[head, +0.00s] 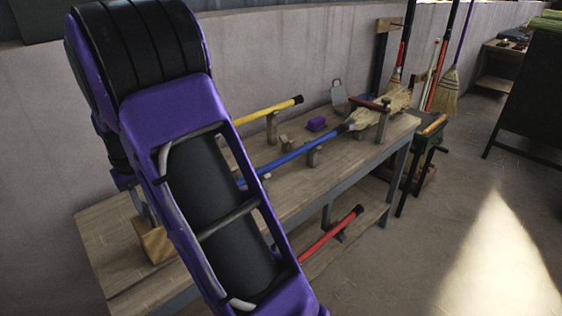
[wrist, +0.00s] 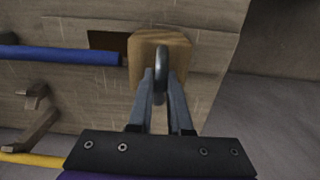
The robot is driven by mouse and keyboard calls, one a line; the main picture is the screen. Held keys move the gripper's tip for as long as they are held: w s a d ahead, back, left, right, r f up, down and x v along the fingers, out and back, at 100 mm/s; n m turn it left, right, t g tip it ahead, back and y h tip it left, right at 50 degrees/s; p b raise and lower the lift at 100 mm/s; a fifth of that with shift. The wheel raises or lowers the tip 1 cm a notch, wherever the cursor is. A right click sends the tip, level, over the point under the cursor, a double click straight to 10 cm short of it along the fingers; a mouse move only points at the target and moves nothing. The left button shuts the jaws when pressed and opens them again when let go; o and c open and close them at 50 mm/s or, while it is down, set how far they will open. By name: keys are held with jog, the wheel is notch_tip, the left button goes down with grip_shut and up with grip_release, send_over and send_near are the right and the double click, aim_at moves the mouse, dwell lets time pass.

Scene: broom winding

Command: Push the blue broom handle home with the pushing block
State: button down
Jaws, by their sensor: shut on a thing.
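The blue broom handle (head: 290,157) lies along the workbench on wooden supports, its far end at a straw broom head (head: 380,108). My arm hides its near end in the head view. In the wrist view the blue handle (wrist: 60,54) comes in from the left, and its end is right beside the wooden pushing block (wrist: 178,52); I cannot tell whether they touch. My gripper (wrist: 161,80) is shut on the block's grey metal grip (wrist: 160,60).
A yellow handle (head: 268,110) lies on the bench behind the blue one. A red handle (head: 332,233) lies on the lower shelf. A small purple block (head: 316,124) sits on the bench. A dark slot (wrist: 105,41) opens in the bench top beside the block. Floor to the right is clear.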

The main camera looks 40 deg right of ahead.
jog(key=shift+d, duration=0.25)
jog(key=shift+d, duration=1.95)
jog(key=c, duration=0.9)
grip_release()
jog(key=shift+d, duration=0.15)
jog(key=o, duration=0.7)
jog(key=shift+a, duration=0.25)
jog(key=shift+a, duration=0.1)
notch_tip(320, 180, up, 6)
jog(key=p, duration=0.4)
jog(key=shift+f+p, duration=0.15)
jog(key=shift+p, duration=0.25)
jog(key=shift+r, duration=2.15)
